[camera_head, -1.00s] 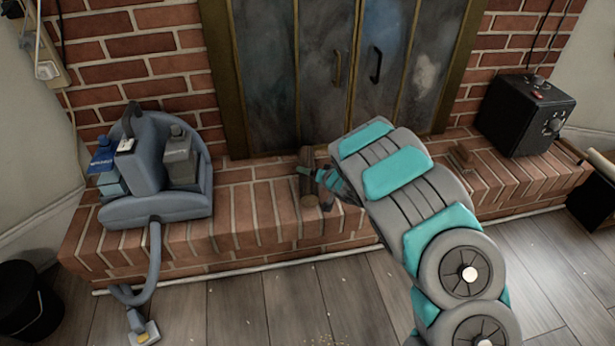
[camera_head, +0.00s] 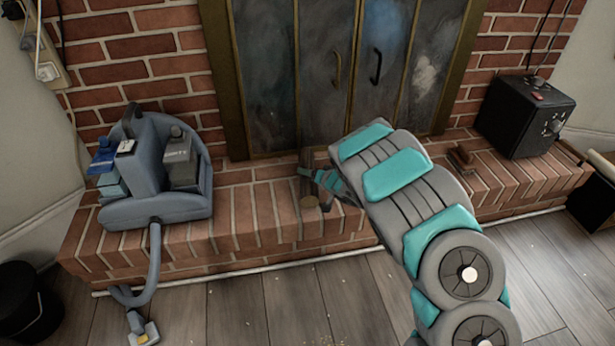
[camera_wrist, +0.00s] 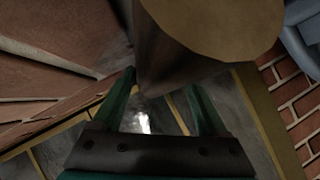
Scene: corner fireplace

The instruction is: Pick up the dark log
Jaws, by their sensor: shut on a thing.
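The dark log (camera_head: 307,190) is on the brick hearth in front of the fireplace doors, its pale cut end toward the head camera. In the wrist view the log (camera_wrist: 168,62) is large and close, with its tan round end at the top. My gripper (camera_head: 305,172) is at the log in the head view. In the wrist view the fingers of my gripper (camera_wrist: 160,85) stand on both sides of the log, shut on it. Whether the log touches the bricks is hard to tell.
A grey-blue cleaning machine (camera_head: 155,205) stands on the hearth (camera_head: 255,215) at the left. A black box with knobs (camera_head: 527,115) stands at the right. A small brown object (camera_head: 462,156) lies between my arm and the box. Closed fireplace doors (camera_head: 270,80) are right behind the log.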

